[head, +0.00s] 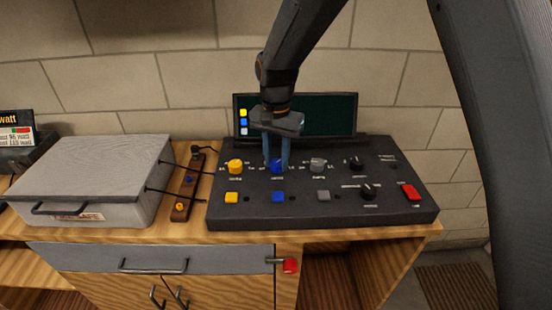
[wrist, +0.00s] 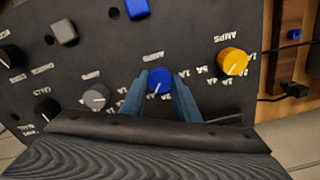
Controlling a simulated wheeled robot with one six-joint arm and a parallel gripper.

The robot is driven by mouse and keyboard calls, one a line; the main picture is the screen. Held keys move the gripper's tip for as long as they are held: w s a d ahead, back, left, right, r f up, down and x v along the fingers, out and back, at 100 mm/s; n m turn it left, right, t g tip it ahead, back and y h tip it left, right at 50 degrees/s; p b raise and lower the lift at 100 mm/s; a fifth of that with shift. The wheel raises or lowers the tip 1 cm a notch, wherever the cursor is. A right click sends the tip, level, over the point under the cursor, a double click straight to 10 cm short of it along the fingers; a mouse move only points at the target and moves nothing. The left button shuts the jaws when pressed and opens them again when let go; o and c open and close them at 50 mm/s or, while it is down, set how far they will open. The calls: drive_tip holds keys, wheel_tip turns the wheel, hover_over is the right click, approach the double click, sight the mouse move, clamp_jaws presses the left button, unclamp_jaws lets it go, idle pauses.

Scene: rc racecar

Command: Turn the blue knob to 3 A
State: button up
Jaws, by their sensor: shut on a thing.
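The blue knob (wrist: 160,81) sits in the upper row of the dark control panel (head: 225,216), between a yellow knob and a grey knob. It also shows in the head view (head: 277,167), partly covered by my fingers. My gripper (wrist: 160,88) points down at the panel, with one blue finger on each side of the blue knob, shut on it. A white pointer line shows on the knob in the wrist view. The printed amp labels around it are partly hidden by the fingers and too small to read surely.
The yellow knob (wrist: 233,62) and grey knob (wrist: 97,97) flank the blue one closely. A blue button (head: 278,197), a red switch (head: 411,192) and black knobs share the panel. A dark screen (head: 335,115) stands behind. A grey box (head: 90,180) stands at left.

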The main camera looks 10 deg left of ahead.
sight(276, 163)
drive_tip(key=shift+n, duration=0.4)
drive_tip(key=n, duration=0.3)
drive_tip(key=shift+n, duration=1.9)
drive_tip(key=o, duration=1)
drive_tip(key=shift+o, duration=0.2)
wheel_tip(276, 163, up, 8)
drive_tip(key=shift+f+b, duration=0.1)
drive_tip(key=shift+b, duration=0.95)
